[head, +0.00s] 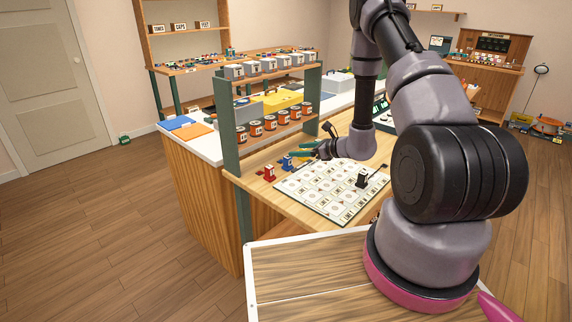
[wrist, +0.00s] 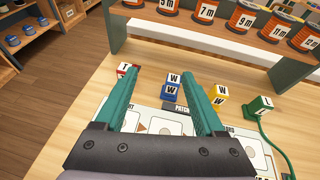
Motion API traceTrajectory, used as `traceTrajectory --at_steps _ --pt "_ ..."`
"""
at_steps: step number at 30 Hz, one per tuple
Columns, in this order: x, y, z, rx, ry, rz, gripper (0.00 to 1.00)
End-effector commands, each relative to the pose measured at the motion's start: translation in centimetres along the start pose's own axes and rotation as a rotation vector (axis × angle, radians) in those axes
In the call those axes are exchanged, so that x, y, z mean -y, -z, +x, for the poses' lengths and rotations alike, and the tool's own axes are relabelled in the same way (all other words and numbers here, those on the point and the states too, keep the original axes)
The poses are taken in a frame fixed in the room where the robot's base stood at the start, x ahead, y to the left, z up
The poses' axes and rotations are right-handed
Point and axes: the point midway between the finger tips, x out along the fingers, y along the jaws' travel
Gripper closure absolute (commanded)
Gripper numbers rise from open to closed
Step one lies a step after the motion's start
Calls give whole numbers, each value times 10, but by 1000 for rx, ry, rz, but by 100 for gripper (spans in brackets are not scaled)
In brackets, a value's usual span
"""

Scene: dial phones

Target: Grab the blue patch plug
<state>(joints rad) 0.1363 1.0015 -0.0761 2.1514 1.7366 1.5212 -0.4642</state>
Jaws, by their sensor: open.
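The blue patch plug (wrist: 172,93) stands upright on the wooden desk, with white W-marked faces on its block. It shows between my two green fingers in the wrist view, nearer the right one. In the head view the blue plug (head: 287,163) is just left of my gripper (head: 307,151). My gripper (wrist: 160,75) is open with nothing held; I cannot tell whether the fingertips are level with the plug or above it.
A red plug (wrist: 122,72) is behind the left finger, a yellow plug (wrist: 220,93) right of the right finger. A green plug (wrist: 262,103) with a cable is farther right. A black plug (head: 362,179) stands on the card board (head: 325,190).

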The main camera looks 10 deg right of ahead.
Motion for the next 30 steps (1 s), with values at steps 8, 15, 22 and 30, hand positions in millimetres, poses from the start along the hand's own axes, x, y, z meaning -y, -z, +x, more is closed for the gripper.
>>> traceTrajectory --at_steps 8,15,22,30 --pt "15 71 4 -46 132 102 29" --pt "20 73 39 -45 134 101 29" --pt "23 74 59 -46 134 103 29" --pt "28 71 96 -46 133 101 29"
